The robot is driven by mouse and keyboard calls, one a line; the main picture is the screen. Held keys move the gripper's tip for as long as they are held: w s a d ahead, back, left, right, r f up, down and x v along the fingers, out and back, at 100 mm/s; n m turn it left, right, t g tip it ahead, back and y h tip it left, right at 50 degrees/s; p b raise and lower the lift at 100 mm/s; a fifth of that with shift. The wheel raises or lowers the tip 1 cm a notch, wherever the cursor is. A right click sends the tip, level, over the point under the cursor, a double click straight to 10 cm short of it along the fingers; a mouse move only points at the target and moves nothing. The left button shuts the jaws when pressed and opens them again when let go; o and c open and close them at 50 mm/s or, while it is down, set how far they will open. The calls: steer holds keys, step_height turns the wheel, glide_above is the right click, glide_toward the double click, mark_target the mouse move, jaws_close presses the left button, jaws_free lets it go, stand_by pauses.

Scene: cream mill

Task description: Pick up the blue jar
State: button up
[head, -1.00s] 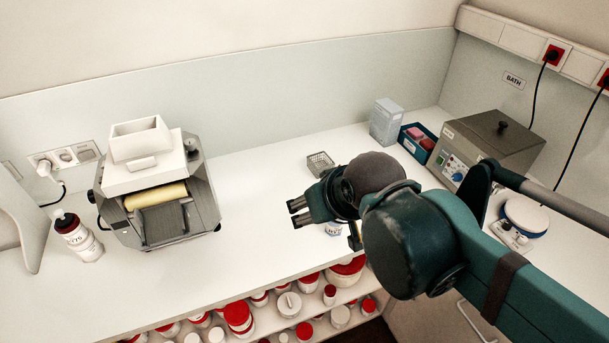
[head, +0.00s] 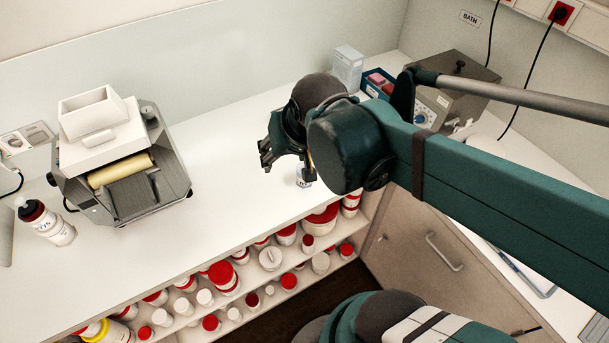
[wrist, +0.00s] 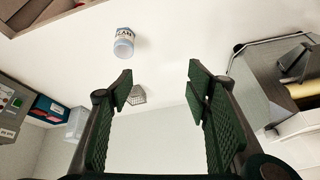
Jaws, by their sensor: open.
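The blue jar (wrist: 124,48) is small, with a pale blue body and a white label with dark lettering only partly legible. In the wrist view it stands out on the white bench, beyond the fingertips and left of the gap between them. In the head view the jar (head: 303,178) is partly hidden by my gripper (head: 286,164), which is just above and left of it. My gripper is open and empty in the wrist view (wrist: 160,80), with both green ridged fingers apart and not touching the jar.
Red-lidded jars (head: 223,277) fill the shelf below.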

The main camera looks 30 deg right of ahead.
steer(key=w+d+f+m+g+p, duration=0.1)
steer(key=w+d+f+m, duration=0.1)
steer(key=m, duration=0.1)
steer(key=m+g+p, duration=0.4)
steer(key=m, duration=0.5)
glide_above(302, 165)
steer(key=s+a, duration=0.2)
step_height(302, 165, down, 9)
steer(key=shift+s+d+f+m+g, duration=0.1)
steer(key=shift+d+f+m+g, duration=0.15)
steer(key=shift+f, duration=0.2)
steer(key=shift+s+d+f+m+g, duration=0.1)
steer(key=shift+f+m+g, duration=0.05)
steer(key=shift+f+m, duration=0.25)
steer(key=shift+f, duration=0.15)
steer(key=shift+f, duration=1.15)
steer(key=shift+f, duration=0.15)
steer(key=shift+d+f+b, duration=0.1)
steer(key=shift+f+b, duration=0.25)
steer(key=shift+f, duration=2.1)
steer(key=c, duration=0.8)
